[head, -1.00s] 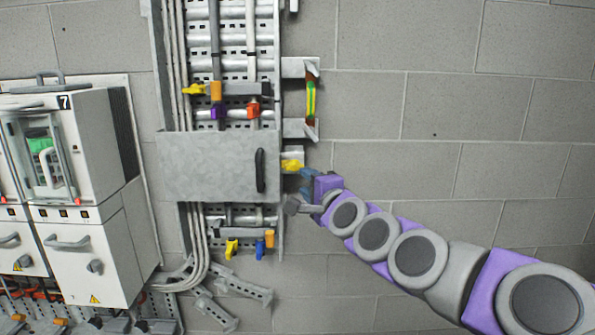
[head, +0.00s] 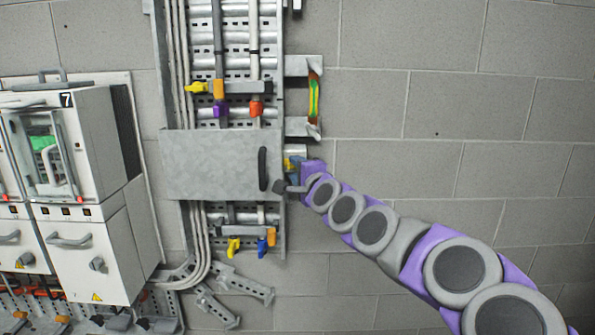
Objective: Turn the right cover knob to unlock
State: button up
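The grey metal cover (head: 212,165) is a flat plate across the cable rack, with a black handle (head: 263,168) near its right edge. The right cover knob (head: 289,163) is yellow and sits just right of that edge. Only a small part of it shows, because my gripper hides the rest. My gripper (head: 288,175) is at the knob, with one finger at knob height and the other lower, near the cover's edge. The fingers look spread apart. Whether they touch the knob cannot be told.
A bracket with a green-yellow strip (head: 314,98) stands out from the rack above my gripper. Coloured cable clamps (head: 232,88) sit above the cover, and more (head: 250,236) below it. White drive cabinets (head: 88,240) stand at left. The wall (head: 450,110) at right is bare.

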jog(key=shift+d, duration=0.45)
jog(key=c, duration=0.4)
jog(key=shift+d, duration=0.1)
grip_shut()
jog(key=shift+a+r+n+g+h+p, duration=0.15)
jog(key=shift+n+g+h+p, duration=0.35)
jog(key=shift+n+h, duration=1.2)
jog(key=shift+a+n+g+h+p, duration=0.2)
jog(key=shift+n+g+h+p, duration=0.35)
jog(key=shift+n, duration=2.2)
jog(key=shift+a+r+n+g+h+p, duration=0.15)
jog(key=shift+n+g+h+p, duration=0.3)
jog(key=shift+n+h, duration=1.3)
jog(key=shift+a+n+y, duration=0.1)
jog(key=shift+n+y, duration=0.4)
jog(key=shift+n, duration=0.1)
